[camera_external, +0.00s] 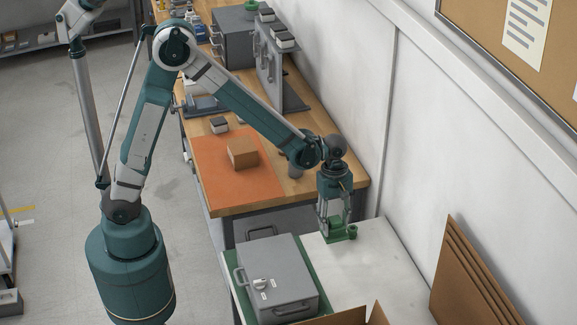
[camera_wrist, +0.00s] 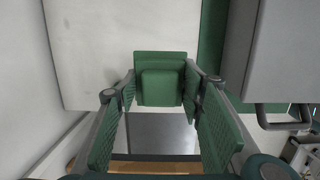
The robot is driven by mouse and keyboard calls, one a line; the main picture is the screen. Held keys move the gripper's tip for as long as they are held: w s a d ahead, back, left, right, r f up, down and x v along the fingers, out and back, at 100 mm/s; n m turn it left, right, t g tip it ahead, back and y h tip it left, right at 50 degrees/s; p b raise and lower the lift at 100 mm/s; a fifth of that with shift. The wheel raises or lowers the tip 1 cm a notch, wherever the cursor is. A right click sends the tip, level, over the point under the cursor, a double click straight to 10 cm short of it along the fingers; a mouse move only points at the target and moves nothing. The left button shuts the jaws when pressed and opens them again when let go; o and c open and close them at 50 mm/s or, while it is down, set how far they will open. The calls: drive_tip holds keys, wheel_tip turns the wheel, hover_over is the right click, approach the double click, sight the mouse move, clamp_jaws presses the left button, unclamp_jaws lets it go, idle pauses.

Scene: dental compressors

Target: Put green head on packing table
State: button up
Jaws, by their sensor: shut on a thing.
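In the wrist view the green head (camera_wrist: 160,68) sits between the fingertips of my gripper (camera_wrist: 160,90). The packing table (camera_external: 372,262) has a white top and lies under the head. It also shows in the wrist view (camera_wrist: 95,50). The head is over the table's far edge; I cannot tell whether it touches the top.
A grey metal case (camera_external: 277,275) with handles stands on a green mat left of the head. An open cardboard box (camera_external: 345,318) is in front. A wooden workbench (camera_external: 315,192) with an orange mat (camera_external: 220,180) and a brown block (camera_external: 243,153) stands behind. The table's right part is clear.

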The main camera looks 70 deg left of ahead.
sight(334, 235)
drive_tip(key=shift+f+b, duration=0.3)
drive_tip(key=shift+f, duration=2.65)
drive_tip(key=shift+f, duration=1.85)
drive_tip(key=shift+f+b, duration=0.15)
drive_tip(key=shift+b, duration=0.2)
drive_tip(key=o, duration=1.2)
drive_tip(key=shift+r, duration=0.2)
drive_tip(key=shift+a+r+p, duration=0.25)
drive_tip(key=shift+a+r, duration=0.05)
drive_tip(key=shift+r, duration=1.65)
drive_tip(key=shift+a+r+p, duration=0.3)
drive_tip(key=shift+r, duration=1.7)
drive_tip(key=shift+a+r+p, duration=0.25)
drive_tip(key=shift+a+r, duration=0.05)
drive_tip(key=shift+r, duration=1.65)
